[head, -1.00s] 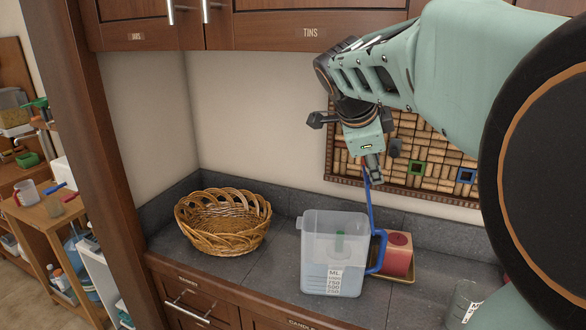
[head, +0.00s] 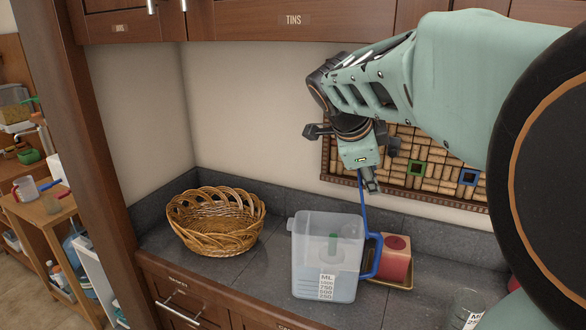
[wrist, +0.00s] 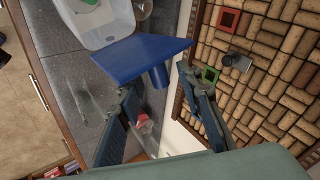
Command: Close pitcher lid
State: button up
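The clear pitcher (head: 310,255) stands upright on the counter, with a measuring scale on its front and a blue handle (head: 376,256) on its right. Its blue lid (head: 363,205) stands raised, nearly edge-on, above the handle side. My gripper (head: 371,187) is at the upper part of the lid, on its right side; whether they touch cannot be told. In the wrist view, my gripper (wrist: 163,112) is open with nothing held between the fingers. The lid (wrist: 140,55) lies just beyond the fingertips there, with the pitcher (wrist: 95,22) behind it.
A wicker basket (head: 215,222) stands left of the pitcher. A red candle-like block (head: 396,262) on a tray is close behind the handle. A glass jar (head: 465,308) stands at front right. A cork board (head: 425,165) hangs on the wall behind my gripper.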

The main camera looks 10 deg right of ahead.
jog(key=shift+c, duration=0.5)
grip_shut()
